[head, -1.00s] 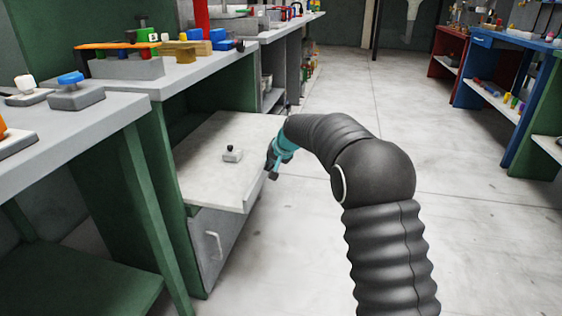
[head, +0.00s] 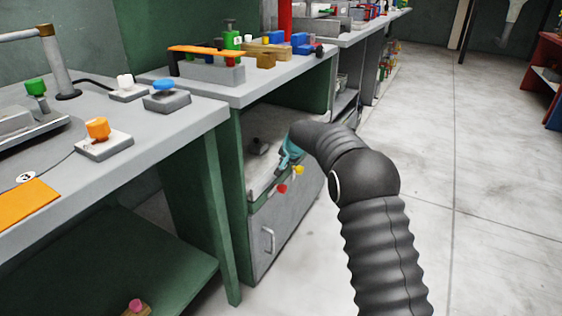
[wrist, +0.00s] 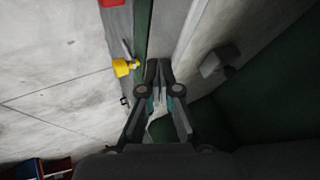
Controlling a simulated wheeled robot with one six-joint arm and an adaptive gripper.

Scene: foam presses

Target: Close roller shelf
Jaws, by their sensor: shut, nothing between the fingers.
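The roller shelf (head: 258,182) is a pale board inside the green cabinet, with its front edge at about the cabinet's front. A small dark-knobbed block (head: 257,146) sits on it. The shelf surface (wrist: 190,30) and a grey block (wrist: 217,63) also show in the wrist view. My gripper (head: 285,163), teal and dark, is at the shelf's front edge. In the wrist view my gripper (wrist: 158,68) has its fingers together with nothing between them. Whether the fingertips touch the shelf is hard to tell.
A red knob (head: 282,188) and a yellow knob (head: 298,170) stick out below the shelf edge, above a grey door with a handle (head: 268,240). Workbenches with coloured parts stand at left and behind. The floor (head: 470,200) at right is clear.

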